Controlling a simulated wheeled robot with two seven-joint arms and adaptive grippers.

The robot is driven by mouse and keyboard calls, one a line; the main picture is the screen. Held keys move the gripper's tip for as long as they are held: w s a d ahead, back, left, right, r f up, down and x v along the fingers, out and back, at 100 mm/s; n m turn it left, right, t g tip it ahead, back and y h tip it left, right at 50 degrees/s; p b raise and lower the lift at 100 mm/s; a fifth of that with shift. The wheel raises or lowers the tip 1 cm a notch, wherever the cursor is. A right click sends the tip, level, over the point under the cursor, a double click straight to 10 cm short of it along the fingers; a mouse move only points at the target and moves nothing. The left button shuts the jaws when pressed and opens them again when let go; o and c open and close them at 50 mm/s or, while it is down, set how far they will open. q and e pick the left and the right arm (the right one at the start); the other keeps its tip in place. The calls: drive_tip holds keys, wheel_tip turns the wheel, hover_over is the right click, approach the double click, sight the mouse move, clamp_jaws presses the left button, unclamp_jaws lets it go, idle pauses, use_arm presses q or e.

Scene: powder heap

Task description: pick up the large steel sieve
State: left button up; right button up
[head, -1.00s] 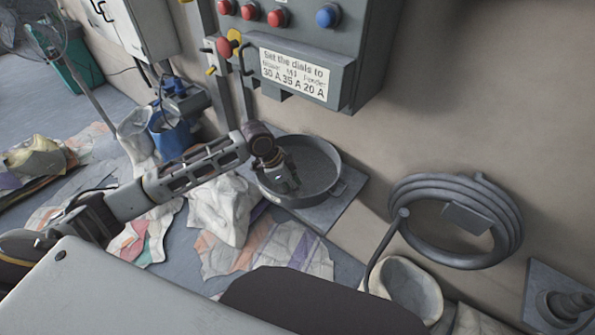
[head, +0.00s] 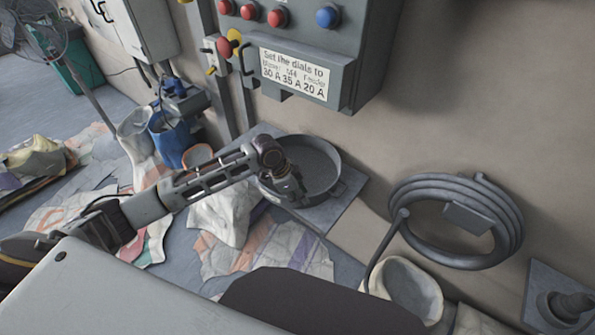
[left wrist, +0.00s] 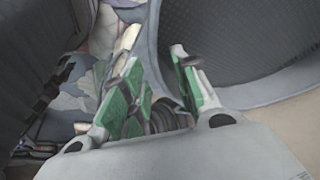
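The large steel sieve (head: 322,160), a round dark grey pan with a mesh bottom, sits on a grey slab by the wall in the head view. In the left wrist view its mesh and pale rim (left wrist: 150,50) fill the upper right. My left gripper (head: 290,197) is at the sieve's near left rim. In the left wrist view the gripper (left wrist: 155,70) has its green-padded fingers apart, one inside the sieve and one outside, with the wall between them. I cannot tell whether the pads touch the wall. My right gripper is not in view.
A control box (head: 335,75) with buttons hangs on the wall above the sieve. A coiled hose (head: 500,235) and a pale bucket (head: 412,285) are to the right. A white sack (head: 225,215), a blue bin (head: 172,140) and scattered sheets lie left and in front.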

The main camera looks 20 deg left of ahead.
sight(303, 207)
use_arm(q)
drive_tip(key=shift+x, duration=2)
drive_tip(key=shift+w+a, duration=0.15)
drive_tip(key=shift+w, duration=0.05)
clamp_jaws()
drive_tip(key=shift+r, duration=0.1)
